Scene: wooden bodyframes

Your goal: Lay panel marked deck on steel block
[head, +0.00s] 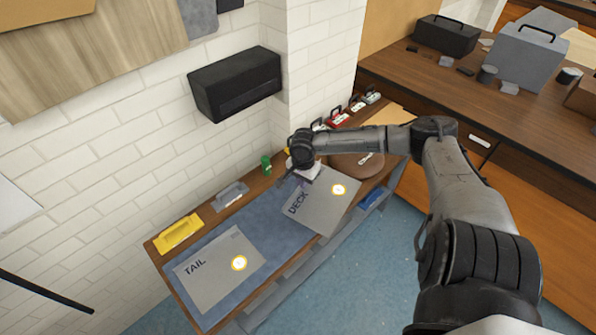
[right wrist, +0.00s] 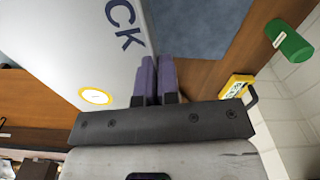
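The panel marked DECK (head: 322,208) is a flat grey sheet with a round yellow-ringed white spot. It is over the right half of the blue mat, its near corner reaching the bench's front edge. My right gripper (head: 287,181) is at its far left edge. In the right wrist view the panel (right wrist: 75,45) runs up to the nearly closed fingers (right wrist: 156,78), which appear shut on its edge. Whether it is lifted is hard to tell. A grey block-like object (head: 231,195) at the bench's back may be the steel block; I cannot be sure. My left gripper is not in view.
A panel marked TAIL (head: 215,272) lies on the mat (head: 243,222) at left. A brown round object (head: 358,165) is right of DECK. A black box (head: 235,82) hangs above.

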